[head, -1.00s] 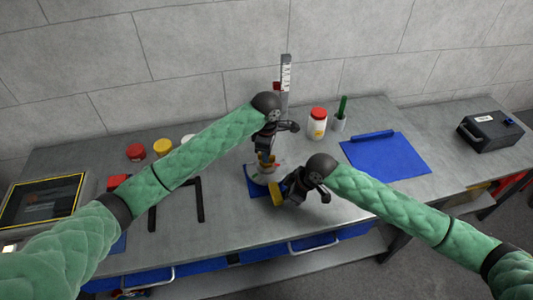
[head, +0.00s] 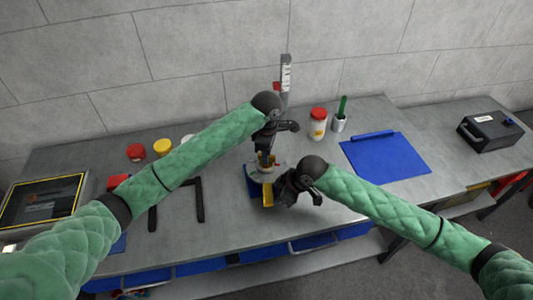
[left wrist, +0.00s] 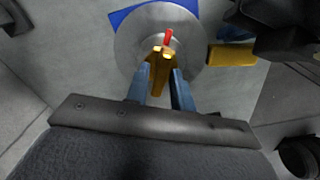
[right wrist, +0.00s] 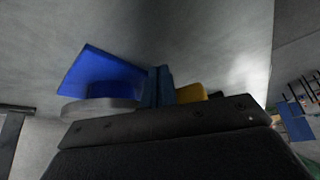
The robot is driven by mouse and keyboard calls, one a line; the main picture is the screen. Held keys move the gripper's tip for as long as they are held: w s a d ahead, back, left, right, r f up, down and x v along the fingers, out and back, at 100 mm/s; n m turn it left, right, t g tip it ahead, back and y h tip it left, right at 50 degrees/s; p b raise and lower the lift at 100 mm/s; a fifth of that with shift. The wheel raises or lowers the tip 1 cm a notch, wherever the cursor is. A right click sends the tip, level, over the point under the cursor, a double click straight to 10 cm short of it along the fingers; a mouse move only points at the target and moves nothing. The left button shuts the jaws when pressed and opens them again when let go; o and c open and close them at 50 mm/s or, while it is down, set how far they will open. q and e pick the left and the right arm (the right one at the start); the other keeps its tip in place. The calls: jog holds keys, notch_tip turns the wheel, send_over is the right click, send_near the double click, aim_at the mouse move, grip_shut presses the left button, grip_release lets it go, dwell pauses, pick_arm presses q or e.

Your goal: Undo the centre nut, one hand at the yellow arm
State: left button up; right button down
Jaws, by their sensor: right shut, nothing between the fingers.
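A silver disc (left wrist: 135,48) with a red mark (left wrist: 168,39) sits on a blue base (head: 250,181). A brass-coloured centre piece (left wrist: 158,78), seemingly the nut, stands at its middle. My left gripper (head: 265,156) points down over it, its fingers (left wrist: 162,72) on either side of the brass piece; whether they press on it is unclear. The yellow arm (head: 267,195) juts from the front of the disc and shows right of it in the left wrist view (left wrist: 232,54). My right gripper (head: 277,187) is shut and empty, close beside the yellow arm; contact cannot be made out.
Behind are a red-lidded jar (head: 318,124), a cup with a green item (head: 340,118) and an upright scale (head: 286,80). A blue mat (head: 388,156) lies right, a dark box (head: 490,132) farther right. Black angled bars (head: 200,200) and a screen (head: 42,200) are left.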

pick_arm(q)
jog(key=o, duration=0.7)
jog(key=shift+c, duration=0.2)
jog(key=shift+r, duration=3.7)
